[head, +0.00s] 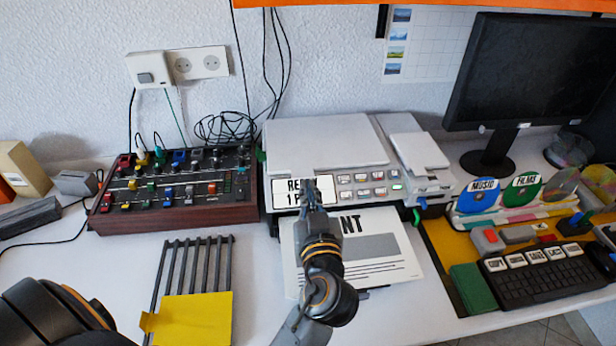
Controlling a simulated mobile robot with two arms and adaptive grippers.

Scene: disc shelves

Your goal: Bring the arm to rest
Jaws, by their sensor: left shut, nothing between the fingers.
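My left gripper (309,188) is in the middle of the head view, its narrow fingers together and empty, pointing away toward the printer (322,143). Its fingertips overlap the printer's front label in the picture; I cannot tell whether they touch it. My left wrist and forearm hide part of the printed sheet (383,262) in front of the printer. My right gripper is not in view.
A mixer panel (176,190) with coloured knobs stands left of the printer. A dark rack with a yellow plate (192,318) lies in front. At right are a keyboard (540,278), disc holders (500,205) and a monitor (530,75). Bare table shows at front centre-right.

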